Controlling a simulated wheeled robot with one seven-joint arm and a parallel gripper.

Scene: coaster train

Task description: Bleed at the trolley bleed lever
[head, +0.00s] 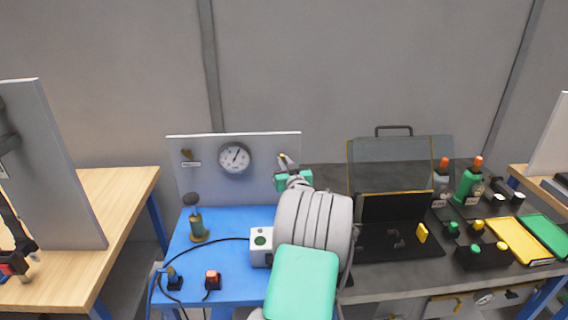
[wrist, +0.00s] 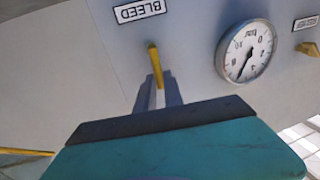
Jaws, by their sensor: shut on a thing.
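The trolley's upright grey panel (head: 268,148) stands at the back of the blue trolley top (head: 225,221). The bleed lever (wrist: 154,62) is a thin yellow handle below the BLEED label (wrist: 139,11) in the wrist view. My gripper (wrist: 158,93) is shut on the lever, with its fingers on either side of it; the lever's tip sticks out beyond them. In the head view my gripper (head: 284,165) is at the panel's right part, and my arm hides part of the trolley. A round pressure gauge (head: 235,158) is on the panel, left of my gripper.
A second small brass lever (head: 188,154) is at the panel's left. On the blue top stand a brass-green device with a dark knob (head: 197,222), a white box (head: 261,243) and a black cable. A dark bench with an open case (head: 400,165) and bottles is to the right.

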